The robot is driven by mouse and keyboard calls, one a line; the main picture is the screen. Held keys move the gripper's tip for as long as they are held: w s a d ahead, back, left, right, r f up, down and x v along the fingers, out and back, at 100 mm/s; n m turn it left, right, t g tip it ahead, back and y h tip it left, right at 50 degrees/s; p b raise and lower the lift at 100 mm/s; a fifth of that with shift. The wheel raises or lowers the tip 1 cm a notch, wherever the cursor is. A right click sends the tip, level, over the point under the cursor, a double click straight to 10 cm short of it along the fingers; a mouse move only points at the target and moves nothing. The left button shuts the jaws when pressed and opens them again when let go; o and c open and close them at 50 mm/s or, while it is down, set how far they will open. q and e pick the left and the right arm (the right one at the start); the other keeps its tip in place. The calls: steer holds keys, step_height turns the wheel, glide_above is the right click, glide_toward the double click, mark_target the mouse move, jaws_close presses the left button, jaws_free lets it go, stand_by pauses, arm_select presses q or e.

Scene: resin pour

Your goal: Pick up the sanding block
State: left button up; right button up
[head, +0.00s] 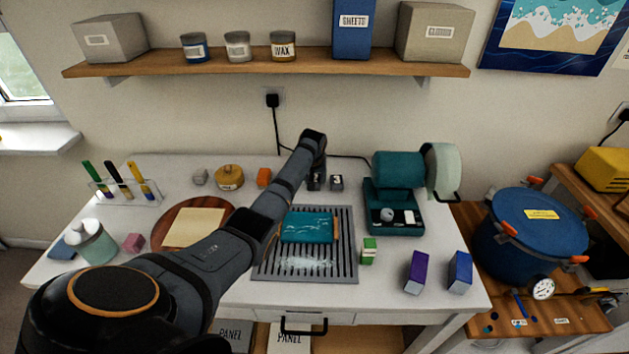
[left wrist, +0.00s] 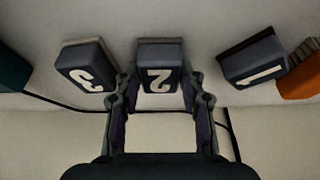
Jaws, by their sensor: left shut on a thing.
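Three dark sanding blocks with pale numbers show in the left wrist view: block 3 (left wrist: 86,66) at left, block 2 (left wrist: 160,67) in the middle and block 1 (left wrist: 252,62) at right. My left gripper (left wrist: 159,88) is shut on block 2, one finger on each side. In the head view, my left arm reaches across the table to the back, and its gripper (head: 316,172) points down there. Another dark block (head: 337,183) stands just right of it. My forearm hides part of that row. I cannot tell whether block 2 touches the table. My right gripper is not in view.
An orange block (head: 264,177) and a yellow tin (head: 229,177) stand left of the gripper. A teal machine (head: 394,208) stands at right. A slatted grey tray (head: 347,265) with a teal piece lies in front. A wooden shelf (head: 270,69) hangs above.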

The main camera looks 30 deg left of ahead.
arm_select(q)
step_height(320, 180, up, 3)
steer(key=shift+a+r+b, duration=0.1)
steer(key=shift+b, duration=0.6)
steer(key=s+d+r+b, duration=0.2)
steer(key=s+d+r, duration=0.3)
steer(key=s+r, duration=0.4)
steer(key=s, duration=0.4)
steer(key=shift+d+r, duration=0.2)
steer(key=shift+r, duration=0.2)
